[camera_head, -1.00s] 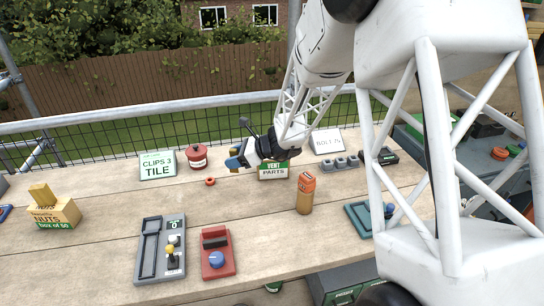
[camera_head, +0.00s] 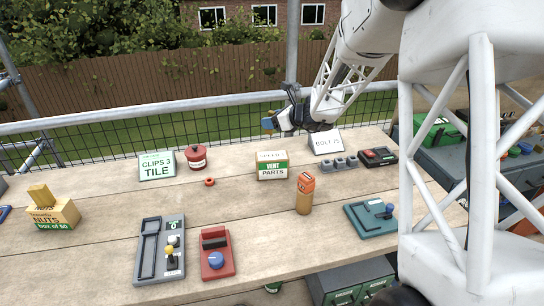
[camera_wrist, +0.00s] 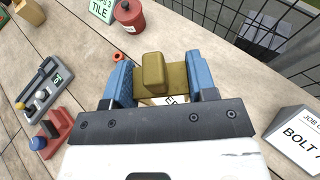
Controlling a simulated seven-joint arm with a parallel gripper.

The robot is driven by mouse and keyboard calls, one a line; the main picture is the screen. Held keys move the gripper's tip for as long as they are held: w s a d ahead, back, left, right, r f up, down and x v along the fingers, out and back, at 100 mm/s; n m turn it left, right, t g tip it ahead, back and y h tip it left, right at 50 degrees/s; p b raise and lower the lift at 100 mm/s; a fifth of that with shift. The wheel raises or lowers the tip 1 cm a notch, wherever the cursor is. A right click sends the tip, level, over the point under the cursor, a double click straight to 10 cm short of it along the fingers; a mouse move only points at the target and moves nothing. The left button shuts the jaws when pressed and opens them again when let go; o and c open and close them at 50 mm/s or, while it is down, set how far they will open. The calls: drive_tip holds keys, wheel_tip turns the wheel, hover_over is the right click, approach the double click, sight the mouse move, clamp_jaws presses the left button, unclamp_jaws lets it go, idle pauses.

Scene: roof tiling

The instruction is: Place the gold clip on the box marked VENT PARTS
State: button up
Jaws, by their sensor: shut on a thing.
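The gold clip (camera_wrist: 165,74) is a blocky, dull-gold piece between the blue fingers of my gripper (camera_wrist: 160,80) in the wrist view. In the head view my gripper (camera_head: 269,124) is above and behind the box, near the rail, and the clip cannot be made out there. The box marked VENT PARTS (camera_head: 271,171), cream with a green label, stands upright at the table's back middle. In the wrist view a pale lettered surface shows just below the clip, mostly hidden; I cannot tell whether it is the box.
A red pot (camera_head: 196,157) and the CLIPS 3 TILE sign (camera_head: 157,166) stand left of the box. An orange bottle (camera_head: 305,194) stands in front right. The BOLT sign (camera_head: 325,141) is behind right. A red ring (camera_head: 209,182) lies nearby.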

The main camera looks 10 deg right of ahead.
drive_tip(key=shift+f, duration=3.15)
drive_tip(key=shift+f, duration=0.1)
drive_tip(key=shift+f, duration=1.75)
drive_tip(key=shift+f, duration=0.15)
drive_tip(key=o, duration=0.9)
drive_tip(key=shift+s+d+r, duration=0.25)
drive_tip(key=shift+d+r, duration=0.05)
drive_tip(key=shift+r, duration=0.05)
drive_tip(key=v, duration=1.1)
